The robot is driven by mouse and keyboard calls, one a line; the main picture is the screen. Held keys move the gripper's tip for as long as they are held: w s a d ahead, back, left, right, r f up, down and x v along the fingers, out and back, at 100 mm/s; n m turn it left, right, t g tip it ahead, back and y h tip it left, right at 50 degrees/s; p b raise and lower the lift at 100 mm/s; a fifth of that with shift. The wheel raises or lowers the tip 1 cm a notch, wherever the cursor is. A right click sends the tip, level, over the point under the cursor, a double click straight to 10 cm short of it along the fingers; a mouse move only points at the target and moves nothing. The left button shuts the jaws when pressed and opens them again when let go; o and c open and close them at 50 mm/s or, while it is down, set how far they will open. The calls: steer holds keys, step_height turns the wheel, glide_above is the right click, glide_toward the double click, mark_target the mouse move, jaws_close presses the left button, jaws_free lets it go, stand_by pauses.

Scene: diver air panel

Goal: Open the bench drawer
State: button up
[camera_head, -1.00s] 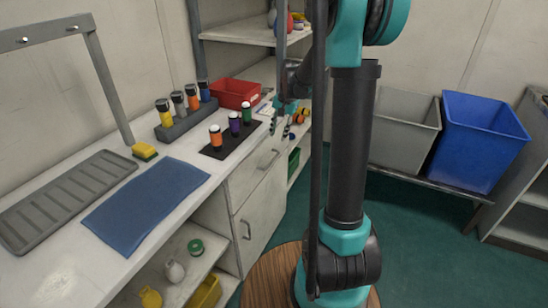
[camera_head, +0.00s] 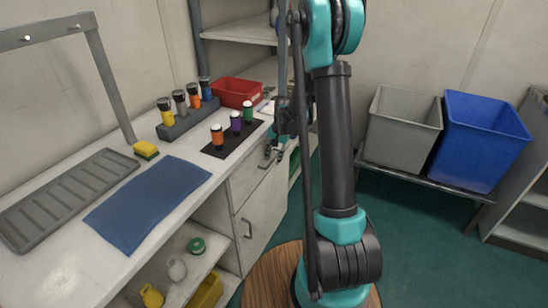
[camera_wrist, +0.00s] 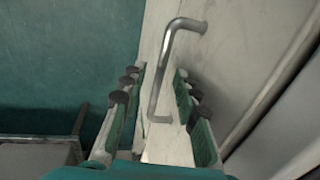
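The bench drawer (camera_head: 246,180) is the pale front under the worktop, above a cupboard door, and it looks shut. Its metal bar handle (camera_wrist: 168,62) shows clearly in the wrist view. My gripper (camera_head: 271,153) is at the drawer front in the head view. In the wrist view my gripper (camera_wrist: 155,100) is open, with one green finger on each side of the handle's near end. The fingers look apart from the bar. In the head view the handle is partly hidden by my gripper.
The cupboard door (camera_head: 262,218) below has its own handle (camera_head: 247,229). On the worktop stand several capped bottles, a dark mat (camera_head: 212,151) and a red bin (camera_head: 238,92). Grey (camera_head: 400,130) and blue (camera_head: 480,140) bins stand at right. Green floor lies between.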

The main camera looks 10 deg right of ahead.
jaws_close()
stand_by(0.3)
steer(key=s+d, duration=0.8)
steer(key=d, duration=0.4)
steer(key=s+d, duration=0.9)
steer(key=d, duration=0.3)
steer(key=shift+s+d, duration=0.15)
steer(key=shift+s, duration=0.15)
jaws_free()
steer(key=shift+r, duration=0.1)
